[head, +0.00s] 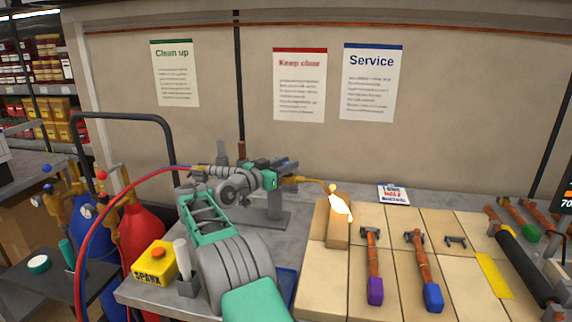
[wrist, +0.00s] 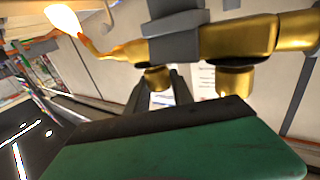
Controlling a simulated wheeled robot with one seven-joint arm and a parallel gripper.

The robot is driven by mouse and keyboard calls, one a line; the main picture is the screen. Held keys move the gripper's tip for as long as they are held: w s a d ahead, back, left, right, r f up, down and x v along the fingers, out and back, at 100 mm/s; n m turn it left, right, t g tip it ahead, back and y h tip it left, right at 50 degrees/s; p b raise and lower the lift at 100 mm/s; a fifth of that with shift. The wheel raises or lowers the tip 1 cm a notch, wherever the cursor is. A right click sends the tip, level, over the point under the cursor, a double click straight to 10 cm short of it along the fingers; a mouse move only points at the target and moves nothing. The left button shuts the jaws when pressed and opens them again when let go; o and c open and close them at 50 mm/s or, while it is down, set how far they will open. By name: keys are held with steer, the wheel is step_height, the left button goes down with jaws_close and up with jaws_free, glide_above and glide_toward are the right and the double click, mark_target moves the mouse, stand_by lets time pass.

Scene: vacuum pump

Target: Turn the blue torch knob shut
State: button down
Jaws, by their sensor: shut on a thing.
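The brass torch (head: 303,180) is held level on a grey stand (head: 275,213), with a lit flame (head: 341,208) at its right end. The brass torch body (wrist: 240,37) and flame (wrist: 62,18) also show in the wrist view. Two brass valve stems hang under the body there, a left one (wrist: 156,78) and a right one (wrist: 237,82). My gripper (wrist: 160,92) has its grey fingers on either side of the left stem and is shut on the knob there. The knob's blue colour is hidden by the fingers. In the head view my arm partly covers the torch.
Red and blue hoses run left from the torch to a red cylinder (head: 140,230) and a blue one. A brick (head: 338,232) lies below the flame.

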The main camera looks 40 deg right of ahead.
steer(key=shift+s+d+f+m+g+p, duration=0.15)
steer(key=shift+m+g+p, duration=0.55)
steer(key=shift+g, duration=0.4)
steer(key=c, duration=1.3)
jaws_free()
steer(key=shift+d, duration=0.1)
steer(key=shift+c, duration=0.2)
steer(key=shift+o, duration=1.2)
